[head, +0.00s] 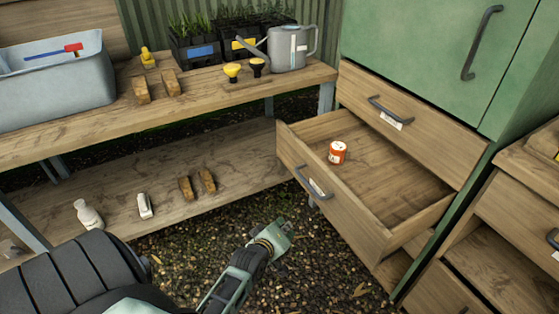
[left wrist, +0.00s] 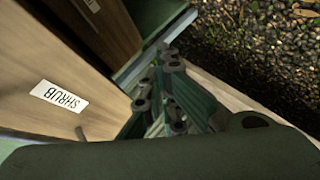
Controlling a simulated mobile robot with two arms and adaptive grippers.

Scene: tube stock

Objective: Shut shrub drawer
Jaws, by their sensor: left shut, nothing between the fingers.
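The open drawer (head: 352,218) of the green cabinet is pulled well out in the head view, with a small orange-and-white jar (head: 338,152) inside. Its front has a dark handle (head: 312,183) and a white label too small to read there. In the left wrist view a wooden front (left wrist: 35,50) carries an upside-down label SHRUB (left wrist: 59,97). My left gripper (head: 282,231) is shut and empty, low in front of and left of the open drawer's front, apparently apart from it. Its fingers (left wrist: 162,80) show beside the wood in the wrist view. My right gripper is not in view.
A closed drawer (head: 415,125) sits above the open one. A workbench (head: 110,118) with a watering can (head: 290,48), brushes and a grey tub (head: 55,85) stands behind left. Another wooden unit (head: 520,205) is at right. Gravel (head: 330,270) below is mostly clear.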

